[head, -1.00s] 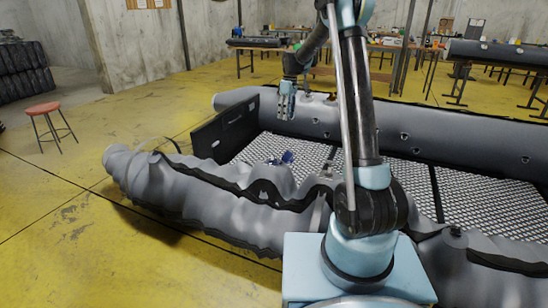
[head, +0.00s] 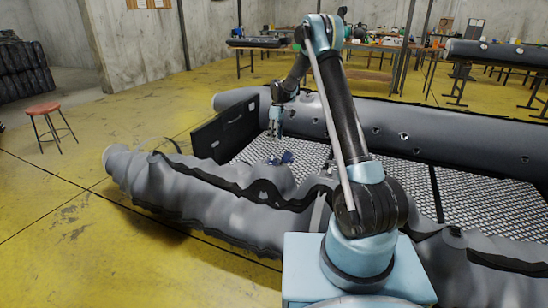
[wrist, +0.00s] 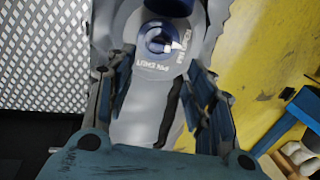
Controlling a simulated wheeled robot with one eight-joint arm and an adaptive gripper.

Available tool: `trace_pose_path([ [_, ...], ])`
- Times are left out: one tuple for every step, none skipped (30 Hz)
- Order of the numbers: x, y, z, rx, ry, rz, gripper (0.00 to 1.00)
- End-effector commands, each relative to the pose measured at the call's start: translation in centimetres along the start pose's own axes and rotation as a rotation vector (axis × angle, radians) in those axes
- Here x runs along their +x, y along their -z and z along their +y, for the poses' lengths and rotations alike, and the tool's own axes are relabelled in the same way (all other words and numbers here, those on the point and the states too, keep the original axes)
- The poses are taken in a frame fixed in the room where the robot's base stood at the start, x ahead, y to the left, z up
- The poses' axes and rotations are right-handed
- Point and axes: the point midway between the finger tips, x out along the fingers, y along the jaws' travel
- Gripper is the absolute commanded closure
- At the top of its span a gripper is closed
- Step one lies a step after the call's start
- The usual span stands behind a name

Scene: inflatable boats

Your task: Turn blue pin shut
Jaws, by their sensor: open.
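The blue pin (wrist: 162,42) sits in a round blue valve recess on a grey piece with white lettering, in the upper middle of the wrist view. A white mark shows at its right side. My gripper (wrist: 156,80) is open and empty, its fingers on either side of the picture below the valve, apart from the pin. In the head view my gripper (head: 275,134) points down over the left end of the boat, above small blue parts (head: 284,158) near the deflated tube. The pin itself is too small to make out there.
The sagging grey tube (head: 205,198) lies along the boat's near side. The dark transom board (head: 222,130) stands at the left end, and the firm far tube (head: 370,122) lies behind. A red stool (head: 43,109) stands apart at the left.

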Motion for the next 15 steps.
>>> trace_pose_path([
  [0.9,0.0,0.0,0.0,0.0,0.0,0.51],
  [1.5,0.0,0.0,0.0,0.0,0.0,0.51],
  [2.2,0.0,0.0,0.0,0.0,0.0,0.51],
  [2.7,0.0,0.0,0.0,0.0,0.0,0.51],
  [3.2,0.0,0.0,0.0,0.0,0.0,0.51],
  [4.0,0.0,0.0,-0.001,0.0,0.0,0.51],
  [4.5,0.0,0.0,-0.001,0.0,0.0,0.51],
  [5.0,0.0,0.0,-0.001,0.0,0.0,0.51],
  [5.7,0.0,0.0,-0.001,0.0,0.0,0.51],
  [6.2,0.0,0.0,-0.001,0.0,0.0,0.51],
  [6.7,0.0,0.0,-0.001,0.0,0.0,0.51],
  [7.4,0.0,0.0,-0.001,0.0,0.0,0.51],
  [7.8,0.0,0.0,-0.001,0.0,0.0,0.51],
  [8.2,0.0,0.0,-0.001,0.0,0.0,0.51],
  [8.8,0.0,0.0,-0.001,0.0,0.0,0.51],
])
